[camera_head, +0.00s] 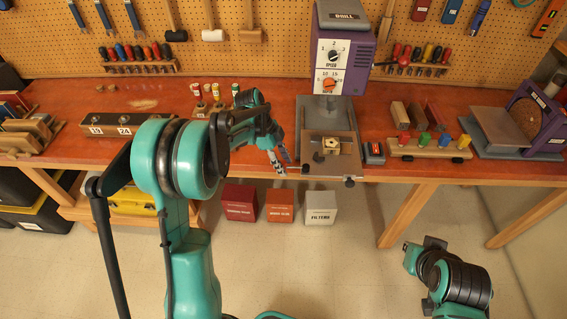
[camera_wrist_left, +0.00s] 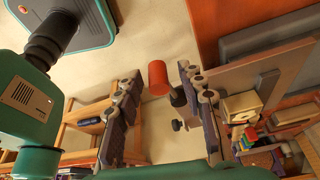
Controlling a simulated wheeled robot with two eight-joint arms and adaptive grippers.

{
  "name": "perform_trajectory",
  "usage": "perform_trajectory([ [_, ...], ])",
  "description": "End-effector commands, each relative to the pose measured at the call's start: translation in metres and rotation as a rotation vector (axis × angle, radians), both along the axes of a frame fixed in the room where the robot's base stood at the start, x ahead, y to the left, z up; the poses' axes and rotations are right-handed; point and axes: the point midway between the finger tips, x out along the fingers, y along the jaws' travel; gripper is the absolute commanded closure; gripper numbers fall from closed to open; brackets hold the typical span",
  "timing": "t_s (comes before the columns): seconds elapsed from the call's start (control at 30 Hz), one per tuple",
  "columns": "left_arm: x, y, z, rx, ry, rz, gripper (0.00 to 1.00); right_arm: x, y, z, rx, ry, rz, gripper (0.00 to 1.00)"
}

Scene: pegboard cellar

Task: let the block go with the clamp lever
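The block (camera_head: 331,145), pale with a dark hole, sits in the holder on the drill press table (camera_head: 318,166); it also shows in the left wrist view (camera_wrist_left: 240,107). A red cylindrical grip (camera_wrist_left: 158,77) on a dark stem, apparently the clamp lever, shows between my left fingers in the left wrist view. My left gripper (camera_wrist_left: 160,88) is open at the table's left front corner, with gaps visible on both sides of the red grip. Only part of my right arm shows at lower right.
The purple drill (camera_head: 345,50) stands over the table. Several boxes, one white (camera_head: 320,207), stand on the floor below.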

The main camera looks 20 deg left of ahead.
Motion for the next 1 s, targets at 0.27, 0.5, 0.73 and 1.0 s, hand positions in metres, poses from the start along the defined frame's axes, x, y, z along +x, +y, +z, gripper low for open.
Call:
perform_trajectory([
  [0.27,0.000,0.001,0.002,-0.001,0.000,0.001,0.61,0.000,0.000,0.000,0.000,0.000,0.000,1.00],
  [0.5,-0.001,0.015,0.037,0.000,0.000,0.001,0.61,0.000,0.000,0.000,0.000,0.000,0.000,1.00],
  [0.73,-0.003,0.034,0.082,0.000,0.001,0.001,0.61,0.000,0.000,0.000,0.000,0.000,0.000,1.00],
  [1.0,-0.003,0.045,0.109,0.000,0.000,0.001,0.61,0.000,0.000,0.000,0.000,0.000,0.000,1.00],
])
